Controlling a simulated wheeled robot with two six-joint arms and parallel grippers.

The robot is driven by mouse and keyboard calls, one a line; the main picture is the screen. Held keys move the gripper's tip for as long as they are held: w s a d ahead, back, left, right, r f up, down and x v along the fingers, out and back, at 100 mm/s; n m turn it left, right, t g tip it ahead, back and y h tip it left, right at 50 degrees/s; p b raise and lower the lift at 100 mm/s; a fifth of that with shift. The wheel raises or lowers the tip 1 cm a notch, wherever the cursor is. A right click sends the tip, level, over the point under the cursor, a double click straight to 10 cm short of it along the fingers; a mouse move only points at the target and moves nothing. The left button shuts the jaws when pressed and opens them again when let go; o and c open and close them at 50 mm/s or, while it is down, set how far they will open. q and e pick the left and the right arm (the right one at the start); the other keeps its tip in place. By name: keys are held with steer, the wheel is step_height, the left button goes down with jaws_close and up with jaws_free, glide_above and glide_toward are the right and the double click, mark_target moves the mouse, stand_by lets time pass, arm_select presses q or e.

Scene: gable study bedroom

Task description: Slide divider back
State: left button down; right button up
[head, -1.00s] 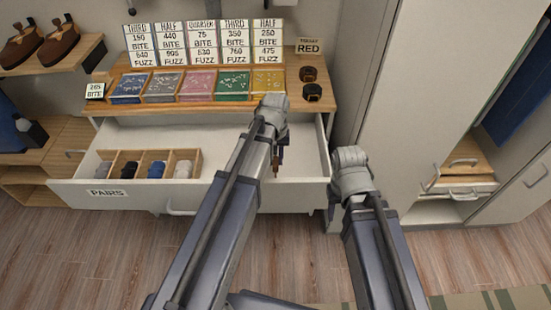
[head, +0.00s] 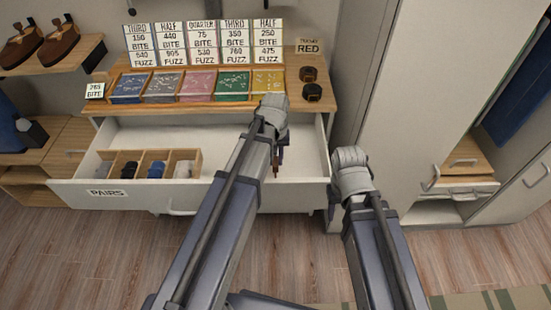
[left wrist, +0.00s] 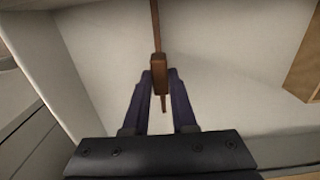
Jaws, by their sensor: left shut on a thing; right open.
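My left gripper (head: 278,165) is over the right part of the open white drawer (head: 235,135). It is shut on a brown stick-like piece (left wrist: 158,60), thin with a thicker block between the fingers. I cannot tell whether this piece is the divider. A wooden divided tray (head: 197,158) sits in the left part of the drawer, apart from my left gripper. Its edge also shows at the right of the left wrist view (left wrist: 305,75). My right gripper (head: 334,215) is open beside the drawer's right front corner, its fingers mostly hidden by my wrist.
The tray holds dark, blue and white bundles. The drawer front bears a PAIRS label (head: 108,193). Above it, the wooden top (head: 215,107) carries several coloured bins, cards and two dark round items. A tall white cabinet (head: 415,90) stands close at the right. The drawer's middle is bare.

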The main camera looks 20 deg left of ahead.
arm_select(q)
steer(key=w+d, duration=0.4)
steer(key=d, duration=0.9)
steer(key=shift+d, duration=0.2)
steer(key=c, duration=0.7)
jaws_free()
steer(key=shift+s+a, duration=0.1)
